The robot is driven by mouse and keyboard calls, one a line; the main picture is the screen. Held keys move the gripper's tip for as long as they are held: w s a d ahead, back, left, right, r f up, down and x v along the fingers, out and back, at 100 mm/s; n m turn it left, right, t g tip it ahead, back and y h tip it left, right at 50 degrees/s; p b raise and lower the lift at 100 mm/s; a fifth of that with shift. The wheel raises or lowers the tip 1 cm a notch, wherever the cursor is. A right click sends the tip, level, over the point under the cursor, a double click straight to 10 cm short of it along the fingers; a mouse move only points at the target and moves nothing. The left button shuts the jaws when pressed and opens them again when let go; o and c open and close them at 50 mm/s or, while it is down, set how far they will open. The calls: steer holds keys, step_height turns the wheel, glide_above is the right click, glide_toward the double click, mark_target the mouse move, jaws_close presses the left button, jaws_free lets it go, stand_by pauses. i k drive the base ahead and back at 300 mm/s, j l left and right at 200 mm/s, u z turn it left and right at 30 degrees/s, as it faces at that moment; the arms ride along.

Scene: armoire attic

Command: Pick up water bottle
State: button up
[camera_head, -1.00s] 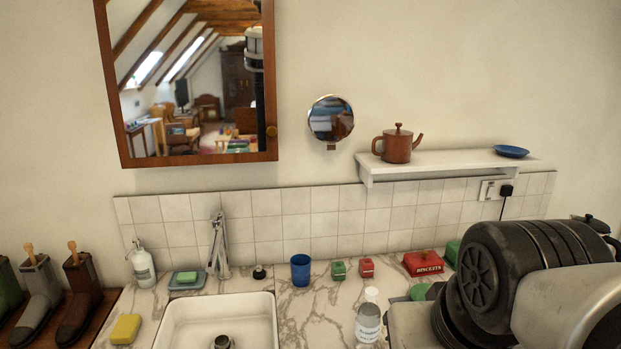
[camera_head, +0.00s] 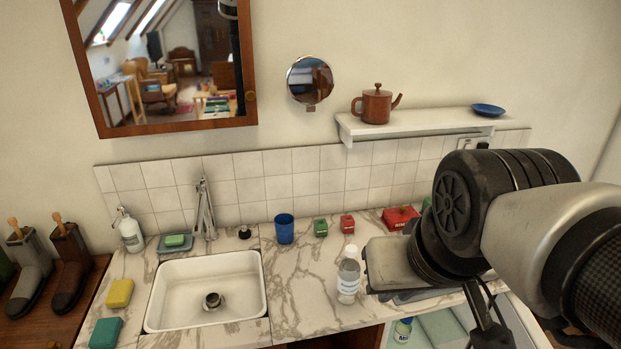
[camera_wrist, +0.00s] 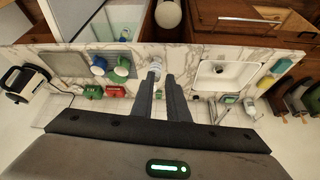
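The water bottle (camera_head: 348,276) is clear with a white cap and a pale label. It stands upright on the marble counter, right of the sink, in the head view. In the wrist view the bottle (camera_wrist: 155,68) appears just beyond the fingertips, in line with the gap between them. My gripper (camera_wrist: 158,80) has its two dark fingers apart with nothing held between them. In the head view my wrist and hand are right of the bottle, and the fingers cannot be made out there.
A red biscuit tin (camera_head: 400,218) sits near the wall below a shelf (camera_head: 420,124).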

mark_target(349, 269)
steer(key=i+l+u, duration=0.15)
steer(key=l+u, duration=0.55)
steer(key=i+l+u, duration=0.1)
steer(key=l+u, duration=0.25)
steer(key=j, duration=0.1)
